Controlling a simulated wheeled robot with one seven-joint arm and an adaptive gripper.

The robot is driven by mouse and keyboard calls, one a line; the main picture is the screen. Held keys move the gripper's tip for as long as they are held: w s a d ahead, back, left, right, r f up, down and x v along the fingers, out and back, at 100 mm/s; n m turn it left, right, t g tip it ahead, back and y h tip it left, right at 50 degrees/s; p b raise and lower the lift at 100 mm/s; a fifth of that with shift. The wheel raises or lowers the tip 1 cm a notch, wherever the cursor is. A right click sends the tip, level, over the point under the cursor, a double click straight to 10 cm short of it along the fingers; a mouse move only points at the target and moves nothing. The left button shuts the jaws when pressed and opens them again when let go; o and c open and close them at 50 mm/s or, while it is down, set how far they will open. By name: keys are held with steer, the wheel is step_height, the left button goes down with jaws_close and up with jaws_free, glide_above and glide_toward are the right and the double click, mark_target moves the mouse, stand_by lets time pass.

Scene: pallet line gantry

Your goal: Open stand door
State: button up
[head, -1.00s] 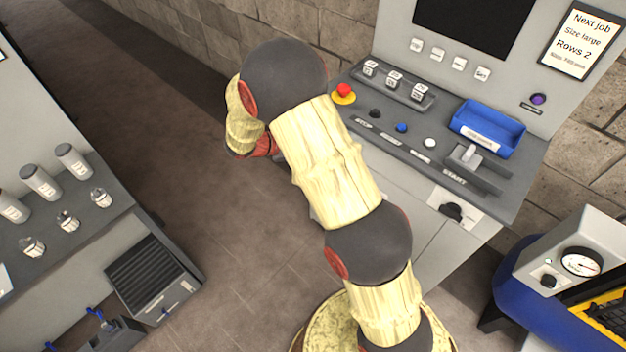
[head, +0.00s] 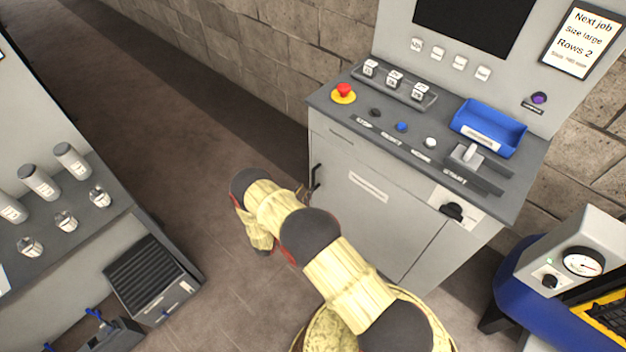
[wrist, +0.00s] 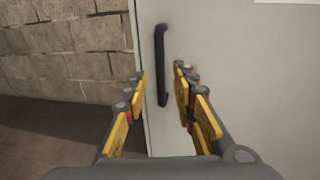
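The stand is a grey cabinet with a sloping control panel. Its door (head: 350,187) is shut and has a black vertical bar handle (head: 315,180) near its left edge. In the wrist view the handle (wrist: 161,64) stands upright on the grey door (wrist: 240,75). My gripper (wrist: 159,77) is open, with its yellow and black fingers on either side of the handle's line. Whether the fingertips have reached the handle's depth is hard to tell. In the head view my arm hides the gripper.
A black knob (head: 452,211) sits on the cabinet front, right of the door. A blue tray (head: 487,128) and a red stop button (head: 344,90) are on the panel. A bench (head: 80,225) with cylinders stands at left. Floor (head: 150,120) between is clear.

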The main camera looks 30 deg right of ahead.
mark_target(313, 179)
steer(key=b+x, duration=0.1)
steer(key=x, duration=0.6)
steer(key=shift+w+d+b, duration=0.15)
steer(key=shift+d+b, duration=0.1)
steer(key=shift+b, duration=0.1)
steer(key=c, duration=0.4)
jaws_close()
